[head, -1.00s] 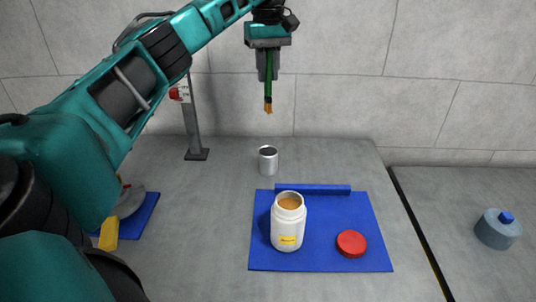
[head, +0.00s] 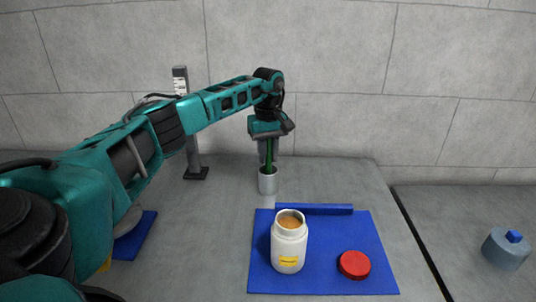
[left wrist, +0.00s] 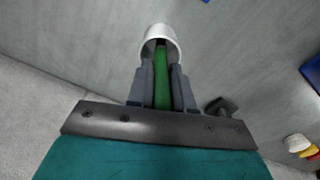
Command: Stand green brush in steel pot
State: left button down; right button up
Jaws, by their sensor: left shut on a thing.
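The green brush (head: 268,156) is upright, with its lower end inside the steel pot (head: 268,183). The pot stands on the grey table behind the blue mat. My left gripper (head: 268,158) is directly above the pot and shut on the brush handle. In the left wrist view, the green handle (left wrist: 163,85) runs between the fingers into the mouth of the pot (left wrist: 158,33). The bristles are hidden inside the pot. My right gripper is not in view.
A blue mat (head: 330,280) holds a white jar (head: 289,246) with brown contents, a red lid (head: 354,264) and a blue bar (head: 314,209). A grey post (head: 192,150) stands left of the pot. A grey-blue weight (head: 505,250) sits far right.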

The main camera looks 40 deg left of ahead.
pick_arm(q)
jog(key=shift+f, duration=0.2)
jog(key=c, duration=1)
grip_release()
notch_tip(320, 180, up, 12)
jog(key=shift+r+p, duration=0.15)
jog(key=shift+p, duration=0.35)
